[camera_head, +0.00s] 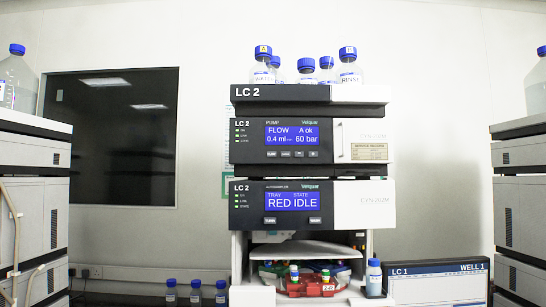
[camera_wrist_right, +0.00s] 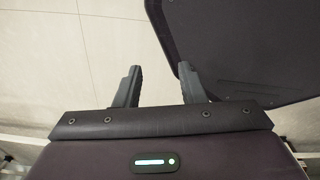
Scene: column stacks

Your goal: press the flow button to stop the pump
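The LC 2 pump module (camera_head: 250,141) sits in the middle stack in the head view. Its blue screen (camera_head: 292,134) reads FLOW 0.4 ml, A ok, 60 bar. A row of several small buttons (camera_head: 285,154) lies under the screen; their labels are too small to read surely, so I cannot tell for certain which is the flow button. My right gripper (camera_wrist_right: 160,72) shows in the right wrist view with its two fingers apart and nothing between them. Neither gripper shows in the head view, and my left gripper is in no view.
Below the pump is the autosampler (camera_head: 250,207), its screen reading RED IDLE. Capped bottles (camera_head: 263,70) stand on top of the stack. A lower bay holds a tray of coloured vials (camera_head: 310,284). A small bottle (camera_head: 374,280) stands at its right. Other stacks flank both sides.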

